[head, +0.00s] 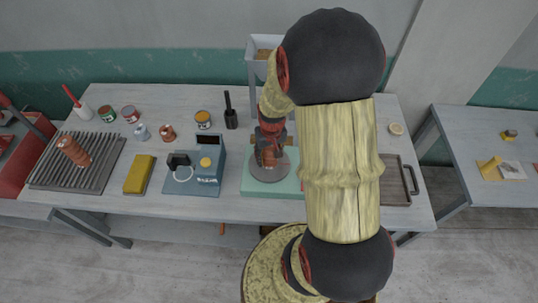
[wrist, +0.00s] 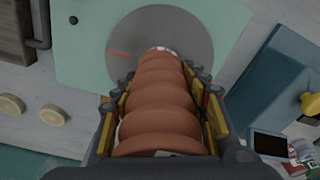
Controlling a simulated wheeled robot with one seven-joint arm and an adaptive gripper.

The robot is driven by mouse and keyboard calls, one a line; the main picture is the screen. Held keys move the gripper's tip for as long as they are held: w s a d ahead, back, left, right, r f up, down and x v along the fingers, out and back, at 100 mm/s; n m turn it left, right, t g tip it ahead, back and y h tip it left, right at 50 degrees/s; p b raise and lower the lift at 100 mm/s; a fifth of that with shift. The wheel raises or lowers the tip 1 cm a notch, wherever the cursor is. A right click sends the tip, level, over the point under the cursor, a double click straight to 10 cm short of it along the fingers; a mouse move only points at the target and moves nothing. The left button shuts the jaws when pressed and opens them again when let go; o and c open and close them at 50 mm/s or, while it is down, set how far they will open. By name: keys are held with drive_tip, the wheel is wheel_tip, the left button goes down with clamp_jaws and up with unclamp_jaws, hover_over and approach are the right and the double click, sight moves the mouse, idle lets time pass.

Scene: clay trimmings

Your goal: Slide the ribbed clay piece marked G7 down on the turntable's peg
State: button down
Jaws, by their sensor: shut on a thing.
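A ribbed reddish-brown clay piece (wrist: 158,103) is between the jaws of my gripper (wrist: 162,90) in the wrist view. My gripper is shut on it. Its far end lies over the grey disc of the turntable (wrist: 195,42), which has a small red mark. In the head view my gripper (head: 270,140) is above the turntable disc (head: 282,172), on a pale green base. The peg is hidden, and I cannot tell whether the piece is around it. No G7 mark is readable. Another ribbed clay piece (head: 73,150) lies on the slatted rack at the left.
The slatted rack (head: 100,172), a yellow block (head: 139,174) and a blue device (head: 207,180) stand left of the turntable. Several cans and a black tool holder (head: 231,118) are behind. A tray (head: 396,195) is at the right, partly behind my arm.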

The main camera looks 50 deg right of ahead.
drive_tip(key=shift+f, duration=0.2)
drive_tip(key=c, duration=1)
unclamp_jaws()
drive_tip(key=shift+o, duration=0.5)
wheel_tip(320, 180, up, 12)
drive_tip(key=s, duration=0.1)
drive_tip(key=shift+s+a, duration=0.15)
drive_tip(key=shift+a, duration=0.15)
drive_tip(key=shift+s+a+f, duration=0.1)
